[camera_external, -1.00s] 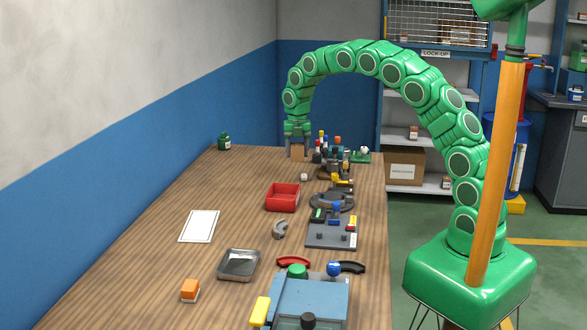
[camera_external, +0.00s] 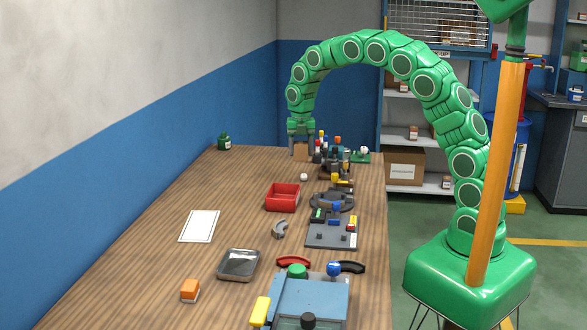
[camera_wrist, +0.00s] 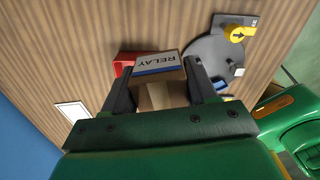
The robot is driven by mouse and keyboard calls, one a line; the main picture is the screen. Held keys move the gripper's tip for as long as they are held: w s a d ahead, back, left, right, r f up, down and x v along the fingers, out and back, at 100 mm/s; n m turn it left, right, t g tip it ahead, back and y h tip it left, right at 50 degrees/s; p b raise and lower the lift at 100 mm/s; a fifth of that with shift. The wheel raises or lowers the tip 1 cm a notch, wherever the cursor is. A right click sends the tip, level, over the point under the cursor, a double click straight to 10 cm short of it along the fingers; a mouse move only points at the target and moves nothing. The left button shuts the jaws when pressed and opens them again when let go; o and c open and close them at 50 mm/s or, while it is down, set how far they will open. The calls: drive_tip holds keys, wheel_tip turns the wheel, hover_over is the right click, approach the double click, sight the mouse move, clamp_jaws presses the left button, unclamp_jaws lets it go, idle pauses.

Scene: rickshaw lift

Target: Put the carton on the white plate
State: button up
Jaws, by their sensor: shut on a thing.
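The carton, a small brown box (camera_external: 301,151) with a white and blue label reading "RELAY", is between my gripper's fingers at the far end of the table. It also shows in the wrist view (camera_wrist: 158,66). My gripper (camera_external: 301,141) points down and is shut on the carton, with a finger on each side. I cannot tell whether the carton's underside touches the table. The white plate (camera_external: 199,226) is a flat rectangle with a thin dark border, lying bare on the left of the table, nearer the outside camera. Part of it shows at the left in the wrist view (camera_wrist: 72,114).
A red tray (camera_external: 282,198) lies between gripper and plate, to the plate's right. Several small parts (camera_external: 334,150) stand close right of my gripper. A grey tray (camera_external: 238,265) and orange block (camera_external: 190,290) are nearer.

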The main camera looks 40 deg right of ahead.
drive_tip(key=s+a+m, duration=0.1)
drive_tip(key=s+a, duration=0.3)
drive_tip(key=a, duration=0.6)
drive_tip(key=s+a, duration=0.4)
drive_tip(key=a, duration=0.7)
drive_tip(key=s+a+m, duration=0.1)
drive_tip(key=s+a, duration=0.3)
drive_tip(key=a, duration=0.6)
hover_over(209, 219)
drive_tip(key=shift+s+d+f, duration=0.1)
drive_tip(key=shift+f, duration=2.1)
drive_tip(key=shift+s+d+f, duration=0.1)
drive_tip(key=shift+f, duration=2.1)
drive_tip(key=shift+w+a+f, duration=0.2)
drive_tip(key=shift+w+f, duration=0.05)
drive_tip(key=shift+f, duration=0.1)
drive_tip(key=shift+f, duration=1.45)
drive_tip(key=shift+f, duration=0.1)
drive_tip(key=o, duration=1.1)
